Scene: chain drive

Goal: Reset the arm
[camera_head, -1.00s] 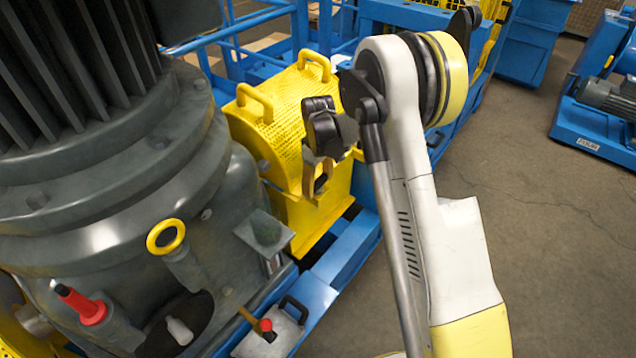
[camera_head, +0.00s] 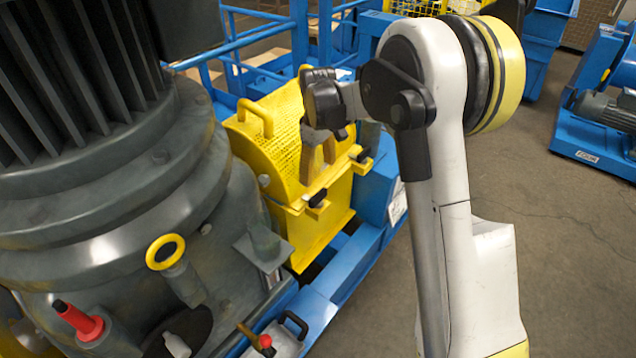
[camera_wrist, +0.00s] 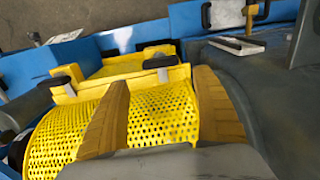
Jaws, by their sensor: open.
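My gripper (camera_head: 318,160) is in front of the yellow perforated chain guard (camera_head: 283,125) in the head view, at the end of my white arm. In the wrist view the two tan fingers of my gripper (camera_wrist: 160,110) are spread apart with nothing between them but a view of the guard (camera_wrist: 165,118) behind. Whether the fingers touch the guard cannot be told. The guard stands closed on its yellow lower housing (camera_head: 325,228), with a handle on top and black latches at its front edge. Part of the guard is hidden behind my wrist.
A large grey motor (camera_head: 110,210) stands close on the left, with a yellow ring handle (camera_head: 165,251) and a red-capped part (camera_head: 80,320). A blue frame (camera_head: 345,285) runs under the guard. Blue rails stand behind. Open floor (camera_head: 575,260) lies on the right.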

